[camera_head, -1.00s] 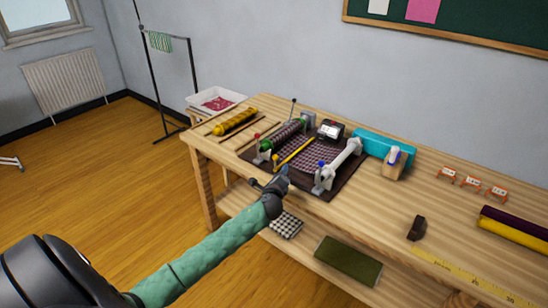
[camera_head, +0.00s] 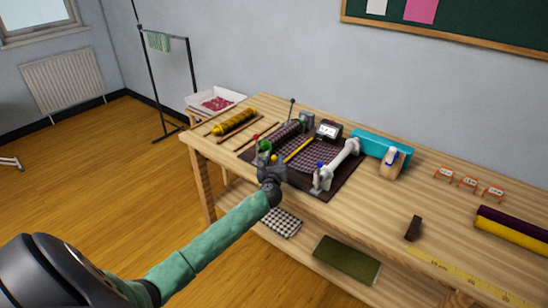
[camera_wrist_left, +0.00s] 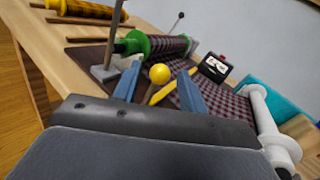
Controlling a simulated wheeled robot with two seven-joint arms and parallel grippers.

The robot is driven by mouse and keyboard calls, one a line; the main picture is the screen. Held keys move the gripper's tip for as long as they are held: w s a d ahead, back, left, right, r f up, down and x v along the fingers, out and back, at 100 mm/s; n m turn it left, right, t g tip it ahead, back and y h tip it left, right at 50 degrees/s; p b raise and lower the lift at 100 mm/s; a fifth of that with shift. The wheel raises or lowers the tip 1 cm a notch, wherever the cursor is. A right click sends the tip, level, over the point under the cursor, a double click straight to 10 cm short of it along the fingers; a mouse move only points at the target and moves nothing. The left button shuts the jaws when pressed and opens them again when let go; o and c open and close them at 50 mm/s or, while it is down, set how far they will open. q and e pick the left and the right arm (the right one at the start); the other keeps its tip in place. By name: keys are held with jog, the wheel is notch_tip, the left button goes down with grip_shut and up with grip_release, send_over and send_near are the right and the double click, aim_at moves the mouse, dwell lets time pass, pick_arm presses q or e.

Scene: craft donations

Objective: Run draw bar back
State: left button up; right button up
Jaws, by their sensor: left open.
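The yellow draw bar (camera_head: 299,151) lies across the plaid cloth on the dark mat, between the green-ended roller (camera_head: 286,134) and the white roller (camera_head: 340,164). In the left wrist view the bar (camera_wrist_left: 172,86) ends in a round yellow knob (camera_wrist_left: 159,73). My left gripper (camera_head: 269,166) is at the front edge of the mat, by the near left end of the bar. Its blue fingers (camera_wrist_left: 157,88) are open, one on each side of the knob in that view. I cannot tell whether they touch it. My right gripper is out of view.
A small device with a display (camera_head: 328,130) stands behind the cloth. A grey post with a red top (camera_wrist_left: 108,60) rises close to my left finger. A teal box (camera_head: 374,146) is at the right. Open table (camera_head: 350,208) lies in front right.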

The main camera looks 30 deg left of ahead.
pick_arm(q)
jog(key=shift+x, duration=1.1)
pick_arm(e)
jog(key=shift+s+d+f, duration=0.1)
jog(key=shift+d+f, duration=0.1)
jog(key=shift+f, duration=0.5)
pick_arm(q)
grip_shut()
jog(key=shift+w+a, duration=0.15)
jog(key=shift+a, duration=2.25)
jog(key=shift+r, duration=0.1)
grip_release()
jog(key=shift+a, duration=0.1)
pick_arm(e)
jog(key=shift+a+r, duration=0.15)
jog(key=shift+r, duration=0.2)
